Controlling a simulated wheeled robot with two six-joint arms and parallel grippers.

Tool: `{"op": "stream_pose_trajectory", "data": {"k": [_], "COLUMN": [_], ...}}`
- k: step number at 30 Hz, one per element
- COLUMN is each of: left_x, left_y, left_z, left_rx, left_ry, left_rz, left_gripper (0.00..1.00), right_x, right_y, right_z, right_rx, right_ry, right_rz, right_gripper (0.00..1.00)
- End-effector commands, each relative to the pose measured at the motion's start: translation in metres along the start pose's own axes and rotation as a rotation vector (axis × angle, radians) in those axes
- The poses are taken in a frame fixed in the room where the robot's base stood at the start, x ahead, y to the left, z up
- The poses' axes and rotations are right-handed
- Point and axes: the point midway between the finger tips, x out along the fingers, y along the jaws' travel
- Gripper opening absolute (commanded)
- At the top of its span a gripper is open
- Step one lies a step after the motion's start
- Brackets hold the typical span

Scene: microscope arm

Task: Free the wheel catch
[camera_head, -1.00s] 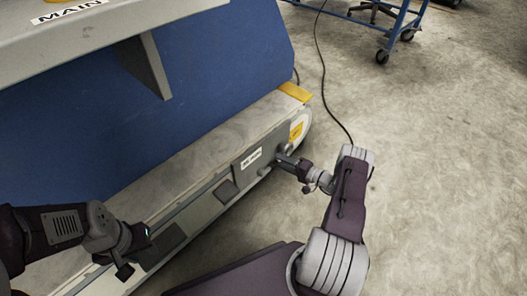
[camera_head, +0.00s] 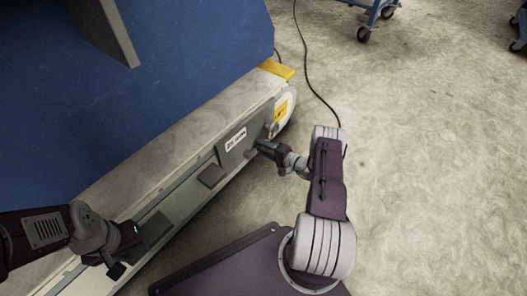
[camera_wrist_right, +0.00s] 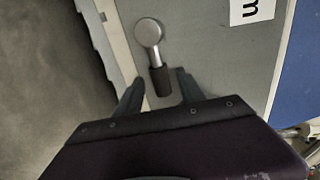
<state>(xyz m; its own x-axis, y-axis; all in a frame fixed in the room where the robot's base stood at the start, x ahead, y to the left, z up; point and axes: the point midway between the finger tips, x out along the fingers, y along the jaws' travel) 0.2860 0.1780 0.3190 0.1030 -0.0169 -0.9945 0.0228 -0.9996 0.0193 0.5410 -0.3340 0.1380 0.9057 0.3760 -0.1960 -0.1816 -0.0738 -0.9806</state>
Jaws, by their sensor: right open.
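A small lever with a round silver head (camera_wrist_right: 149,34) and a dark grip (camera_wrist_right: 160,82) sits on a grey panel in the right wrist view. I take it to be the wheel catch. My right gripper (camera_wrist_right: 160,92) is open, with the end of the dark grip between its fingertips; I cannot tell whether they touch. In the head view the right gripper (camera_head: 264,147) is at the labelled grey plate (camera_head: 237,145) near the wheel (camera_head: 284,112), and it largely hides the lever. My left gripper (camera_head: 120,262) is low at the left by the base's side; its jaws are unclear.
A blue machine body (camera_head: 180,60) stands on the long pale base (camera_head: 150,145), with a yellow corner piece (camera_head: 277,69) at its end. A black cable (camera_head: 307,75) lies on the floor. Blue wheeled frames (camera_head: 372,15) stand at the back. The floor (camera_head: 440,170) at right is clear.

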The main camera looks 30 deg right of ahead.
Motion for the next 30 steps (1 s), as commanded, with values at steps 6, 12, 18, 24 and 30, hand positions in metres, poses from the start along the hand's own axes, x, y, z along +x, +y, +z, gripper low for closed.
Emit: {"op": "stream_pose_trajectory", "data": {"k": [6, 12, 18, 24, 30], "left_x": [-0.0010, -0.0009, -0.0009, -0.0009, -0.0009], "left_y": [0.0000, 0.0000, 0.0000, 0.0000, 0.0000], "left_z": [-0.0002, -0.0002, -0.0002, -0.0001, -0.0001], "left_rx": [0.000, 0.000, 0.000, 0.000, 0.000], "left_ry": [0.000, 0.000, 0.000, 0.000, 0.000], "left_rz": [0.000, 0.000, 0.000, 0.000, 0.000], "left_gripper": [0.36, 0.36, 0.36, 0.36, 0.36], "right_x": [-0.0002, -0.0003, -0.0004, -0.0004, -0.0004], "right_y": [-0.0011, -0.0010, -0.0009, -0.0009, -0.0009], "right_z": [-0.0002, -0.0002, -0.0002, -0.0001, -0.0001], "right_rx": [0.000, 0.000, -0.001, -0.001, -0.001], "right_ry": [0.000, 0.000, 0.000, 0.000, 0.000], "right_rz": [0.000, 0.000, 0.000, 0.000, 0.000], "right_gripper": [0.38, 0.00, 0.00, 0.00, 0.00]}}
